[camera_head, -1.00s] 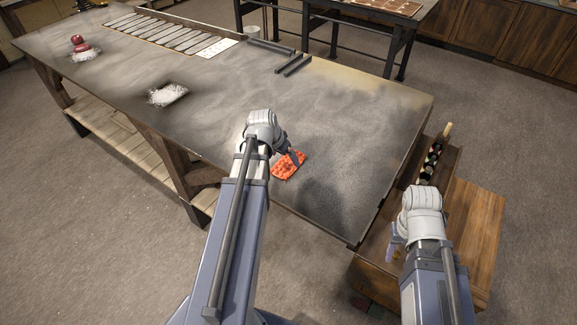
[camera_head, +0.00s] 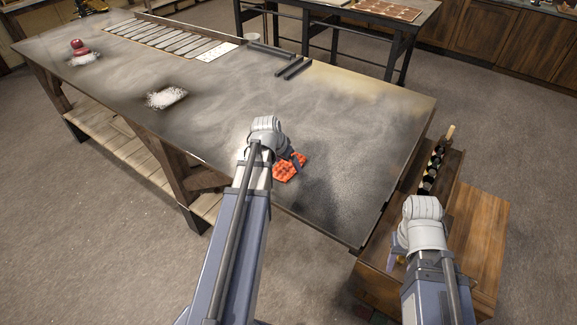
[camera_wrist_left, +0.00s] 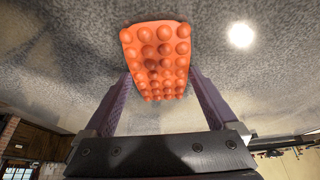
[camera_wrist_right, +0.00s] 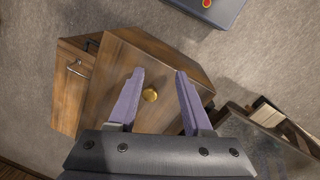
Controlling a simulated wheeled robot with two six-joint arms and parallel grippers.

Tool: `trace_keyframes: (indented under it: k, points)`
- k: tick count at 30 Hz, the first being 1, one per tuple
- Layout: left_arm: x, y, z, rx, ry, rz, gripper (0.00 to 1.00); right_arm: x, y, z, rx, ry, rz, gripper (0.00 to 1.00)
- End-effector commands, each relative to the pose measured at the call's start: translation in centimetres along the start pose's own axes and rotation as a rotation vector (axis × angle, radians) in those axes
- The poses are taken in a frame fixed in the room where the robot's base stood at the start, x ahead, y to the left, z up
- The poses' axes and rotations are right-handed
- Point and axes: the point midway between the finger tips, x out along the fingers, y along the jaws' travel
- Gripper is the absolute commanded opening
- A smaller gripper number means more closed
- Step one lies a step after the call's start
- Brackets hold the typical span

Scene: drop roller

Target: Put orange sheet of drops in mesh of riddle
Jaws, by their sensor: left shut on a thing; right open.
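The orange sheet of drops (camera_head: 290,168) is a bumpy slab at the near edge of the dark worktable. My left gripper (camera_head: 294,160) is shut on it; in the left wrist view the fingers flank the near part of the sheet (camera_wrist_left: 157,52). I cannot tell if the sheet is clear of the tabletop. My right gripper (camera_head: 393,252) is open and empty, off the table's right end; its spread fingers (camera_wrist_right: 160,75) show in the right wrist view.
The dark worktable (camera_head: 330,120) is bare around the sheet. Dark bars (camera_head: 292,69) and a row of long grey pieces (camera_head: 165,38) lie at the back. A red object (camera_head: 79,47) is far left. A wooden cabinet (camera_head: 478,225) with a bottle rack (camera_head: 436,165) stands right.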

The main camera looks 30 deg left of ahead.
Motion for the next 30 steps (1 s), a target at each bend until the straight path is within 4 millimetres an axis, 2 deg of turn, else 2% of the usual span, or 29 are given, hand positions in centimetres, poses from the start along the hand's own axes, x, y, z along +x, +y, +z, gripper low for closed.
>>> trace_keyframes:
  k: [1,10,20,26,30]
  points:
    - [0.0,0.0,0.0,0.0,0.0,0.0,0.46,0.0,0.0,0.0,0.0,0.0,0.0,0.5]
    - [0.0,0.0,0.0,0.0,0.0,0.0,0.13,0.0,0.0,0.0,0.0,0.0,0.0,0.5]
    - [-0.8,0.0,-0.4,0.0,0.0,0.0,0.13,-0.9,0.1,0.1,0.0,0.0,0.0,0.5]
    - [-2.9,0.0,-1.3,0.0,0.0,0.0,0.13,-3.1,0.3,0.2,0.0,0.0,0.0,0.5]
    - [-4.8,0.0,-2.2,0.0,0.0,0.0,0.13,-5.3,0.5,0.3,-0.001,0.0,0.0,0.5]
